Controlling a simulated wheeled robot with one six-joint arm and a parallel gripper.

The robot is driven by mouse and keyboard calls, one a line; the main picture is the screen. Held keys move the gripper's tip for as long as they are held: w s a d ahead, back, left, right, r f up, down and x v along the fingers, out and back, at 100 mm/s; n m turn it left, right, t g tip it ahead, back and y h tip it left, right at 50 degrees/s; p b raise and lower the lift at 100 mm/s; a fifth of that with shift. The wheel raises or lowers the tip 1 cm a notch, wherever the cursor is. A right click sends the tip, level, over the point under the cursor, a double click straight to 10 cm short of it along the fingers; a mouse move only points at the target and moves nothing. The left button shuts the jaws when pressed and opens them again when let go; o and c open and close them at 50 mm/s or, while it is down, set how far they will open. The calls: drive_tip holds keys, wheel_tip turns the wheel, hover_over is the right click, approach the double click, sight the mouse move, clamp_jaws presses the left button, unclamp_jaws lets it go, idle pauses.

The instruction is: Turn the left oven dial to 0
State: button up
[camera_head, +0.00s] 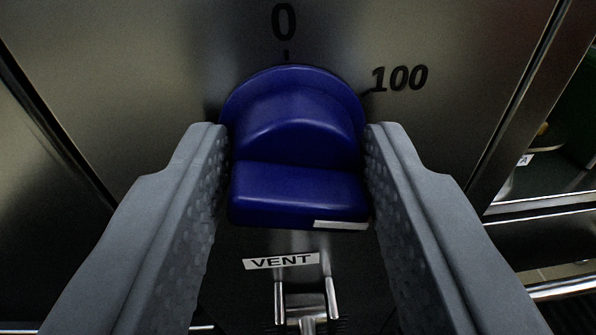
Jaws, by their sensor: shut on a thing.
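The blue oven dial (298,190) is in the middle of the view, on a dark metal panel. A black 0 (284,21) with a short tick is printed above it, and a 100 (399,78) is at its upper right. A white strip (340,225) shows on the right part of the dial's near edge. My gripper (295,145) has one grey finger on each side of the dial and is shut on it. The fingers hide parts of the panel on both sides.
A VENT label (281,261) sits on the panel below the dial, with a bright metal fitting (306,302) under it. Metal edges run down the panel's left and right sides. A dark opening with shelf-like edges is at the right.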

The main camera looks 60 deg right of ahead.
drive_tip(key=n, duration=0.5)
drive_tip(key=shift+w+a+h, duration=0.15)
drive_tip(key=shift+w+h, duration=0.05)
drive_tip(key=shift+h, duration=0.1)
drive_tip(key=shift+c, duration=0.2)
drive_tip(key=shift+o, duration=0.2)
drive_tip(key=n, duration=0.5)
drive_tip(key=shift+f+n, duration=0.2)
drive_tip(key=shift+n, duration=0.2)
drive_tip(key=n, duration=0.5)
drive_tip(key=shift+f+n+t+h, duration=0.15)
drive_tip(key=shift+n+t+h, duration=0.15)
drive_tip(key=shift+s+f+n+t, duration=0.1)
drive_tip(key=shift+n+t, duration=0.2)
drive_tip(key=shift+n, duration=2)
drive_tip(key=shift+c, duration=0.2)
drive_tip(key=o, duration=1)
drive_tip(key=v, duration=1.7)
drive_tip(key=shift+s+a, duration=0.1)
drive_tip(key=shift+s, duration=0.05)
